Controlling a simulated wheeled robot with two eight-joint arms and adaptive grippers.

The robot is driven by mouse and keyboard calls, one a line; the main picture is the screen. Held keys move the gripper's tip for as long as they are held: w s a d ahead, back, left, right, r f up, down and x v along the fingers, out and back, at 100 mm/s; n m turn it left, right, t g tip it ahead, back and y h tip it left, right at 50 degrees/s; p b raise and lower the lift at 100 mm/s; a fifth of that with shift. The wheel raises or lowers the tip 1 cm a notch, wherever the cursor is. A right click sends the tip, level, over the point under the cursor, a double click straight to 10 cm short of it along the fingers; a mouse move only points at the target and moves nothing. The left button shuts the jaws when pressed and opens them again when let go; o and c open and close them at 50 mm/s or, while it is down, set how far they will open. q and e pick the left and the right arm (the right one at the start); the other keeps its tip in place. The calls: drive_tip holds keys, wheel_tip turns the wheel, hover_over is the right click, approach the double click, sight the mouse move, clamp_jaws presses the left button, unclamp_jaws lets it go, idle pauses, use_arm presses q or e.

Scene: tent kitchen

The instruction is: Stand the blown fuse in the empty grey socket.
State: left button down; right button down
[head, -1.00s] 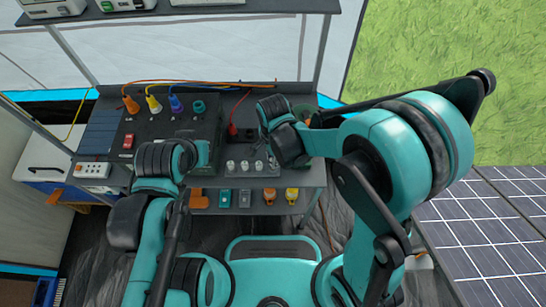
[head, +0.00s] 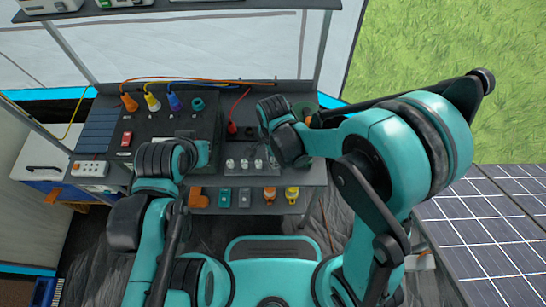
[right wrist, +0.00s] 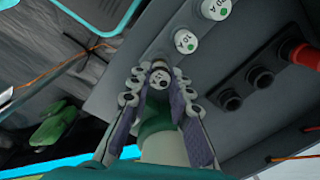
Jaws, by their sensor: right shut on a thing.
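In the right wrist view, my right gripper (right wrist: 162,88) is shut on a short white fuse with a dark dot on its top (right wrist: 158,82). A rounded edge shows just past it, but I cannot tell whether the fuse is seated or clear of the panel. The empty grey socket cannot be made out for certain. In the head view my right gripper (head: 274,152) is over the right end of the fuse row, and its arm hides the held fuse. My left gripper (head: 203,153) is over the dark panel, its fingers unclear.
White fuses with green dots (right wrist: 185,40) stand in a row beside the held one; they also show in the head view (head: 244,163). Black round jacks (right wrist: 260,78) and a red plug (right wrist: 302,55) are close by. Coloured plugs and cables (head: 153,102) stand at the back left.

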drive_tip(key=shift+f+b, duration=0.7)
drive_tip(key=shift+f, duration=0.15)
drive_tip(key=c, duration=1.3)
unclamp_jaws()
drive_tip(key=shift+r, duration=0.15)
wheel_tip(320, 180, up, 12)
drive_tip(key=shift+f, duration=0.1)
drive_tip(key=s+d+r+n+t, duration=0.1)
drive_tip(key=d+n+t, duration=0.1)
drive_tip(key=d+n, duration=0.2)
drive_tip(key=s+d+r+n+t, duration=0.2)
drive_tip(key=d+n, duration=0.2)
drive_tip(key=d, duration=0.4)
drive_tip(key=s+d+r+n+t, duration=0.1)
drive_tip(key=s+d+n+t, duration=0.1)
drive_tip(key=d, duration=0.4)
drive_tip(key=shift+s+r+n+t, duration=0.15)
drive_tip(key=shift+n+t, duration=0.15)
drive_tip(key=shift+n, duration=0.35)
drive_tip(key=shift+w+r+n+t, duration=0.15)
drive_tip(key=shift+n+t, duration=0.15)
drive_tip(key=shift+n, duration=0.35)
drive_tip(key=shift+s+a, duration=0.1)
